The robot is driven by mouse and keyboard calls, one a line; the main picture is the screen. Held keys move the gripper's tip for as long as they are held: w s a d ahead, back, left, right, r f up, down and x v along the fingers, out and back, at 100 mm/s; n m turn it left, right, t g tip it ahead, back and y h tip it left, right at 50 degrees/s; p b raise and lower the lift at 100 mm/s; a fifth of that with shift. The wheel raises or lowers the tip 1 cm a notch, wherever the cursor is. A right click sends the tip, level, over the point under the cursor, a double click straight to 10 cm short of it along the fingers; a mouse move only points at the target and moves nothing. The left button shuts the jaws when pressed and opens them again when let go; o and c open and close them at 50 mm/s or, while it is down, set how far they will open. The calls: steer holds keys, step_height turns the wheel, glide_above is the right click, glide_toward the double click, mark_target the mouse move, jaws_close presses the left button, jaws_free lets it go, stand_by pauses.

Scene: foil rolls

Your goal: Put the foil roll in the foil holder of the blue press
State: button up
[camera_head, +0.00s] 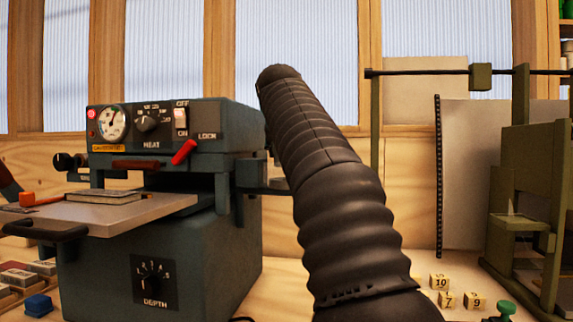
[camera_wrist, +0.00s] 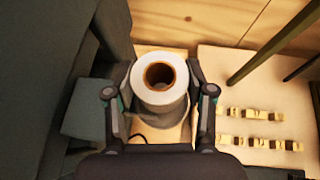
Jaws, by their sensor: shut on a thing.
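The foil roll (camera_wrist: 160,103), pale silver-white with a brown core, stands end-on to the wrist camera. My gripper (camera_wrist: 163,80) is shut on it, one finger on each side. In the head view my dark ribbed arm hides the gripper and the roll. The blue press (camera_head: 165,250) is a dark blue-grey machine at left, with a gauge, knobs and a red lock lever. It also fills the left of the wrist view (camera_wrist: 40,80). A dark bar (camera_head: 262,189) sticks out from its right side; I cannot tell whether it is the foil holder.
A green metal frame machine (camera_head: 520,180) stands at right. Several numbered wooden blocks (camera_head: 447,299) lie on the bench in front of it. The press's flat tray (camera_head: 130,215) juts out at left with a handle. A wooden wall with windows stands behind.

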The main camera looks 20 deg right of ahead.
steer(key=shift+f+b, duration=0.6)
steer(key=shift+f, duration=1.1)
steer(key=shift+f, duration=0.1)
steer(key=o, duration=0.9)
steer(key=shift+r, duration=0.2)
steer(key=v, duration=1.2)
steer(key=shift+s+f+p, duration=0.1)
steer(key=shift+p, duration=0.3)
